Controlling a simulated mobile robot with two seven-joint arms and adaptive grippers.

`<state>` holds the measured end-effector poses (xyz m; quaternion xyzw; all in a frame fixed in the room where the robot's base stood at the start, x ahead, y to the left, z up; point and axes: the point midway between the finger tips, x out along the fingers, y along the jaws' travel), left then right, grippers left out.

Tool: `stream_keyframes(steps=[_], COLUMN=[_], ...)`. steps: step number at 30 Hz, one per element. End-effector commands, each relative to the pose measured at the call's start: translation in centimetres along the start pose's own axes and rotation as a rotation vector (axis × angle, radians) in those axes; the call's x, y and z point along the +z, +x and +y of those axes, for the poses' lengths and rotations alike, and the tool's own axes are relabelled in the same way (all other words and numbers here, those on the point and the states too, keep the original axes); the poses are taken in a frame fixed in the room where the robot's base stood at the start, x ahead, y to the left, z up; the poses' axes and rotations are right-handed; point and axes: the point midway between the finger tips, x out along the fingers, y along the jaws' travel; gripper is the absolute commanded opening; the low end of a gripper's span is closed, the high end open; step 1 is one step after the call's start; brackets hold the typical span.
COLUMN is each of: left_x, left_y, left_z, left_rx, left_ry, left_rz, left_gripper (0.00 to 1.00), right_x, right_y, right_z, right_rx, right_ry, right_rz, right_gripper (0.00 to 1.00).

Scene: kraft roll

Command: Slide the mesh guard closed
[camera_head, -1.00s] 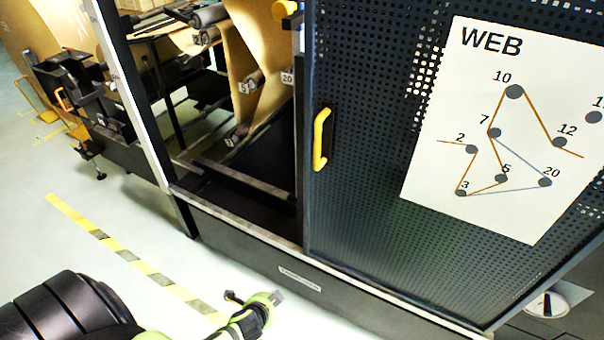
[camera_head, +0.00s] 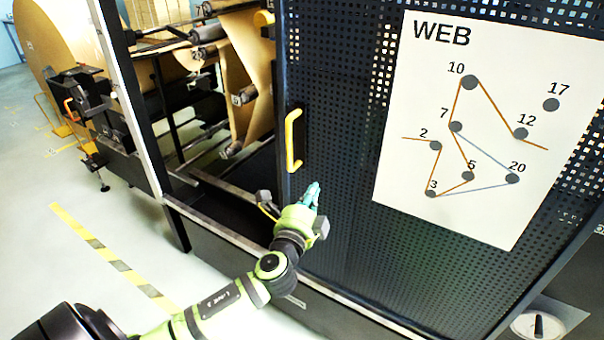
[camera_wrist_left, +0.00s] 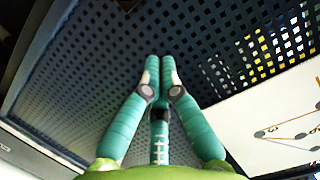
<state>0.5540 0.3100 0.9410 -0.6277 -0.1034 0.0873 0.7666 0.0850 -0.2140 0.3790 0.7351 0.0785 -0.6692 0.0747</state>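The mesh guard (camera_head: 345,215) is a dark perforated sliding panel with a yellow handle (camera_head: 293,140) near its left edge. It stands partly open: a gap to its left shows the machine's inside. My left gripper (camera_head: 312,194) is in front of the guard, below and slightly right of the handle, apart from it. In the left wrist view its teal fingers (camera_wrist_left: 160,62) are together with nothing visible between them, and the mesh guard (camera_wrist_left: 95,60) fills the background. Whether the fingertips touch the mesh I cannot tell. My right gripper is not in view.
A white WEB diagram sheet (camera_head: 480,125) is on the guard. Brown kraft paper (camera_head: 240,95) runs over rollers inside the opening. A large kraft roll (camera_head: 50,45) stands at the far left. A yellow-and-grey floor strip (camera_head: 120,265) crosses clear floor in front.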

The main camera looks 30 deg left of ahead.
Motion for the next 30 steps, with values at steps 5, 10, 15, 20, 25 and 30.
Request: stream_keyframes(steps=[5,10,15,20,25,30], left_x=[0.1,2.7,3.7,3.9,3.9,4.0], left_y=[3.9,4.1,4.3,4.4,4.4,4.7], left_z=[-0.2,0.0,0.1,0.1,0.1,0.2], left_rx=[-0.001,0.003,0.003,0.002,0.002,0.002], left_ry=[0.001,0.003,0.001,-0.001,-0.001,-0.001], left_rz=[-0.002,-0.001,0.001,0.001,0.001,0.000], left_gripper=[0.00,0.00,0.00,0.00,0.00,0.00], right_x=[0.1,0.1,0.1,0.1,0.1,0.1], right_y=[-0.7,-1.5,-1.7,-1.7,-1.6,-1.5], right_z=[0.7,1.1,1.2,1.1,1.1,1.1], right_rx=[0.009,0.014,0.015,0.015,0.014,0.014], right_ry=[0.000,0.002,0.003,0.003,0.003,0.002], right_rz=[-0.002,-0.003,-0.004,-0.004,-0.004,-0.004], right_gripper=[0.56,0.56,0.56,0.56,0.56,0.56])
